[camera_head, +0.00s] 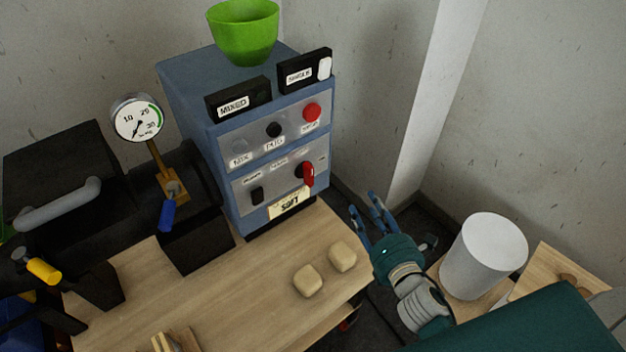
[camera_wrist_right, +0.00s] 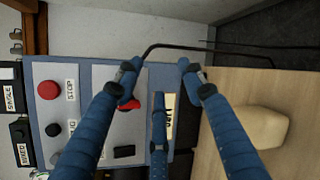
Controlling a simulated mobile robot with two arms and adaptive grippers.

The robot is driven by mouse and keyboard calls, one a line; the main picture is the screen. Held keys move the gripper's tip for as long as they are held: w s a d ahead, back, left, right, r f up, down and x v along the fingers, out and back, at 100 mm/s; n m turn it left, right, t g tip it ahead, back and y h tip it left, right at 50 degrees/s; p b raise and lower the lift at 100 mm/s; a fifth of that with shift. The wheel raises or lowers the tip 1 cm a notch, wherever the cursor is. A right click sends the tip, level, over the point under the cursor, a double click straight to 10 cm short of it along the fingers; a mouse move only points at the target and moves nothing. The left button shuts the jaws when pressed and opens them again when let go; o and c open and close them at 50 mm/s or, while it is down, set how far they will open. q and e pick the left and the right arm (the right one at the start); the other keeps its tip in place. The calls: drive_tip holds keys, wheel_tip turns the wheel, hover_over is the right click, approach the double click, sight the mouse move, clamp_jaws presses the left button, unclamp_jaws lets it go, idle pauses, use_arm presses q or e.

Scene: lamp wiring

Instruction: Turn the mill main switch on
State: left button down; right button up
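The blue control box (camera_head: 180,95) stands at the back of the wooden table. A red rotary switch (camera_head: 308,174), which I take for the main switch, sits at the right of its lower grey panel. It shows red in the right wrist view (camera_wrist_right: 130,104), partly hidden behind a finger. My right gripper (camera_head: 364,204) is to the right of the box, beyond the table's edge, apart from the switch. In the wrist view its blue fingers (camera_wrist_right: 158,75) are spread with nothing between them. My left gripper is not in view.
A red stop button (camera_head: 312,112) and a black knob (camera_head: 274,130) are on the upper panel. A green bowl (camera_head: 243,35) stands on top. Two beige blocks (camera_head: 308,281) lie on the table (camera_head: 255,290). A white cylinder (camera_head: 484,258) stands at right. A dial gauge (camera_head: 138,118) is at left.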

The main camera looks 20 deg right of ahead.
wheel_tip(320, 180, up, 3)
drive_tip(key=a+n+t+y, duration=0.1)
drive_tip(key=a+n+y, duration=0.15)
drive_tip(key=n, duration=0.35)
drive_tip(key=n+y, duration=0.5)
drive_tip(key=n, duration=0.4)
approach(310, 179)
drive_tip(key=shift+h, duration=0.25)
drive_tip(key=p+x, duration=0.3)
drive_tip(key=x, duration=0.5)
drive_tip(key=shift+w+a, duration=0.25)
drive_tip(key=shift+w, duration=0.25)
clamp_jaws()
